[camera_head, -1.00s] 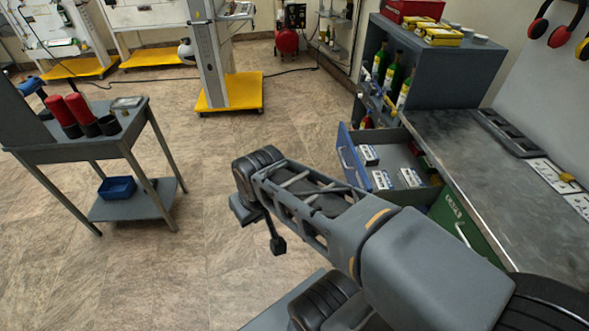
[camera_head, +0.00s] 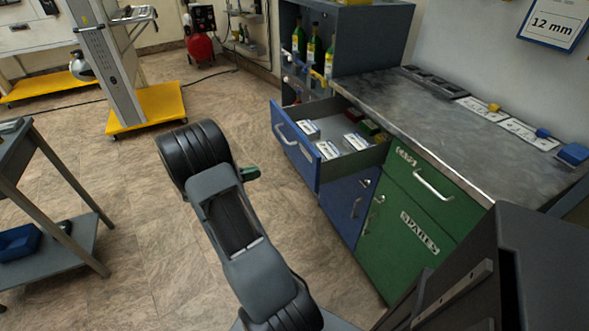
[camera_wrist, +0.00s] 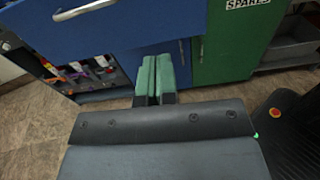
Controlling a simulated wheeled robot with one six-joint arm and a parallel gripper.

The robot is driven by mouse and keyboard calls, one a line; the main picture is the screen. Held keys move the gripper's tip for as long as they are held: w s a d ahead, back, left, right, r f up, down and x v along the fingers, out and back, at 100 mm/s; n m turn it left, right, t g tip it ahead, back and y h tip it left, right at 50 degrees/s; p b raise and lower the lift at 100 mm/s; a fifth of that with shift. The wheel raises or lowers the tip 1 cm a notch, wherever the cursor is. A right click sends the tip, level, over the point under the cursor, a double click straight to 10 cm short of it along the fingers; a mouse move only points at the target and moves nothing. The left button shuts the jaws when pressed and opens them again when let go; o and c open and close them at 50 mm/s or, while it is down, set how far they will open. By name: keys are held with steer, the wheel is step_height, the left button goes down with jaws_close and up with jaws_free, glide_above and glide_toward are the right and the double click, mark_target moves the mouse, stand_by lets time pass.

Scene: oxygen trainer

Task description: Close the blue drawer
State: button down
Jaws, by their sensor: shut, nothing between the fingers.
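The blue drawer (camera_head: 296,148) is pulled open from the workbench, with its silver handle (camera_head: 294,134) on the front. White boxes and a few small red and green items lie inside it. In the wrist view the drawer's blue front (camera_wrist: 130,30) fills the upper left, with part of its handle (camera_wrist: 85,9) at the top edge. My gripper (camera_head: 251,174) is in front of the drawer, to its left in the head view and apart from it. Its green fingers (camera_wrist: 156,72) are shut together with nothing between them.
A blue cupboard door (camera_head: 346,204) is below the drawer. A green drawer (camera_head: 425,185) and green door (camera_head: 405,238) are beside it, closed. Bottles (camera_head: 313,50) stand on a shelf behind. A grey cart (camera_head: 85,235) is at the left. Floor between is free.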

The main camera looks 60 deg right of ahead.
mark_target(302, 159)
steer(key=shift+n+h, duration=0.3)
steer(key=shift+h, duration=0.1)
steer(key=x, duration=1)
steer(key=f+b+x, duration=0.1)
steer(key=x, duration=0.3)
steer(key=shift+d, duration=0.45)
